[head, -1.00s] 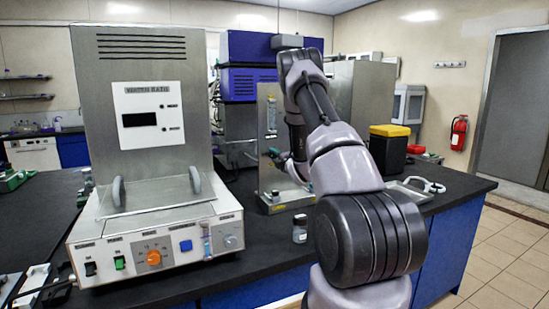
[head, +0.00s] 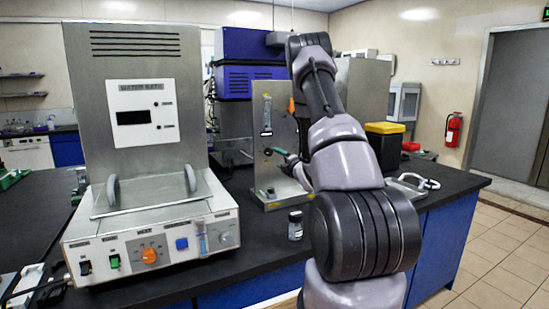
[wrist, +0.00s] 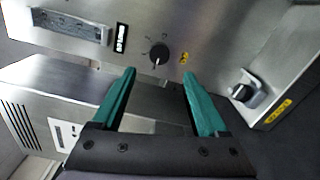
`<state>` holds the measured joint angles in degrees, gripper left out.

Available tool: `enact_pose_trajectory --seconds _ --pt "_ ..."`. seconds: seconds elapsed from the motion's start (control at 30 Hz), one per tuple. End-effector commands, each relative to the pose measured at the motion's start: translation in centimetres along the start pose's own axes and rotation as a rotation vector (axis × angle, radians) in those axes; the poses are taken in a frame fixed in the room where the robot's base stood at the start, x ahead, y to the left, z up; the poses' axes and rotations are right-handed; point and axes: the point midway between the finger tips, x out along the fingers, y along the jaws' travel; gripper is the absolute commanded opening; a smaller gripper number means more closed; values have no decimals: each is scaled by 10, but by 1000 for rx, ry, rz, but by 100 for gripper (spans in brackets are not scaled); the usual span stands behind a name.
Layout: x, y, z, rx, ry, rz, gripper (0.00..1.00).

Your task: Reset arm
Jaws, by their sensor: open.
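My gripper (wrist: 158,80) shows in the wrist view with its two green fingers apart and nothing between them. A steel panel with a black knob (wrist: 159,53) lies beyond the fingertips, and I cannot tell the exact gap. In the head view my arm reaches over the bench towards the upright steel panel unit (head: 262,150). A green finger of my gripper shows beside that unit's front; the rest of the gripper is mostly hidden by my arm.
The water bath (head: 150,235) stands at the left of the black bench. A small bottle (head: 295,225) stands near the bench's front edge beside my arm. A yellow-topped black bin (head: 386,146) and a tray (head: 408,188) are to the right.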

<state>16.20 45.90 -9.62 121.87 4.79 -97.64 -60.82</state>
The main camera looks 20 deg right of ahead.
Motion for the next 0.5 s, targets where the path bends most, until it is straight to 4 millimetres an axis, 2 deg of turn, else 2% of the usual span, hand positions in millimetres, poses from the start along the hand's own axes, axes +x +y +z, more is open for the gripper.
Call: enact_pose_trajectory --seconds 0.17,0.5 --pt "-15 0 0 0 0 -1 76" --pt "-17 0 0 0 0 0 76"
